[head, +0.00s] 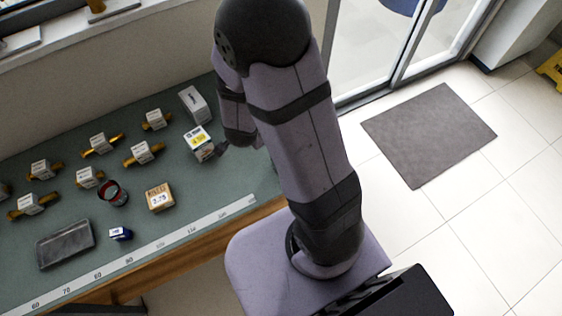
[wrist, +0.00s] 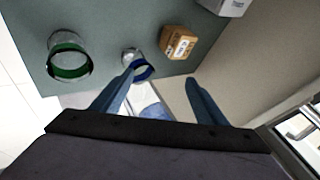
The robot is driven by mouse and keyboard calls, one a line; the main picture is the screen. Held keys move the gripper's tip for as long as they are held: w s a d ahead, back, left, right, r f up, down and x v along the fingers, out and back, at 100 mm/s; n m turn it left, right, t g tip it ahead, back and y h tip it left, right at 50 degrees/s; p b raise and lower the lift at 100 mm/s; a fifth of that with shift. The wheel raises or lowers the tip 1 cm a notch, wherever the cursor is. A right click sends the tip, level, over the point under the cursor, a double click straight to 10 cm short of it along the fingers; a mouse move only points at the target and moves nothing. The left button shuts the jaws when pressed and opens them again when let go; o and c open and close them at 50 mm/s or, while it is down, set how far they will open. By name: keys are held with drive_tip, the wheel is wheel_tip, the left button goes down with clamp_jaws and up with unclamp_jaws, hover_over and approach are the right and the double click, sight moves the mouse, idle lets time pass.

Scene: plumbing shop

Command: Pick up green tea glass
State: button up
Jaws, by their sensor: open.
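The green tea glass (wrist: 70,62) shows in the wrist view at the upper left, a clear glass with a green band, standing on the grey-green counter. I cannot make it out in the head view, where my arm covers part of the counter. My gripper (wrist: 160,77) is open, with its two blue fingers apart and nothing held between them. The green glass is to the left of the fingers, apart from them. A glass with a blue band (wrist: 139,70) is closer, just beyond the left fingertip.
A tan labelled box (wrist: 178,42) and a white box (wrist: 226,5) stand beyond the fingers.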

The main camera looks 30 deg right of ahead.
drive_tip(key=s+d+m+h+b, duration=0.1)
drive_tip(key=s+d+m+h, duration=0.2)
drive_tip(key=d+m+h, duration=0.4)
drive_tip(key=s+a+f+n+b, duration=0.1)
drive_tip(key=s+f+n+b, duration=0.1)
drive_tip(key=f+n, duration=0.2)
drive_tip(key=s+a+f+n+t+b, duration=0.1)
drive_tip(key=s+f+n+b, duration=0.1)
drive_tip(key=f+n, duration=0.3)
drive_tip(key=s+f+n+h+b, duration=0.1)
drive_tip(key=s+f+n+b, duration=0.1)
drive_tip(key=f+n, duration=0.3)
drive_tip(key=shift+s+a+b, duration=0.25)
drive_tip(key=shift+a+b, duration=0.15)
drive_tip(key=shift+b, duration=0.35)
drive_tip(key=t, duration=0.1)
drive_tip(key=t+b, duration=0.1)
drive_tip(key=shift+s+a+t+h, duration=0.3)
drive_tip(key=shift+s+a, duration=0.05)
drive_tip(key=shift+s, duration=0.05)
drive_tip(key=shift+s+a+r+n+t+b, duration=0.2)
drive_tip(key=shift+a+r+n+t+b, duration=0.25)
drive_tip(key=shift+t, duration=0.45)
drive_tip(key=shift+d, duration=0.1)
drive_tip(key=shift+w+d, duration=0.1)
drive_tip(key=shift+x, duration=2.35)
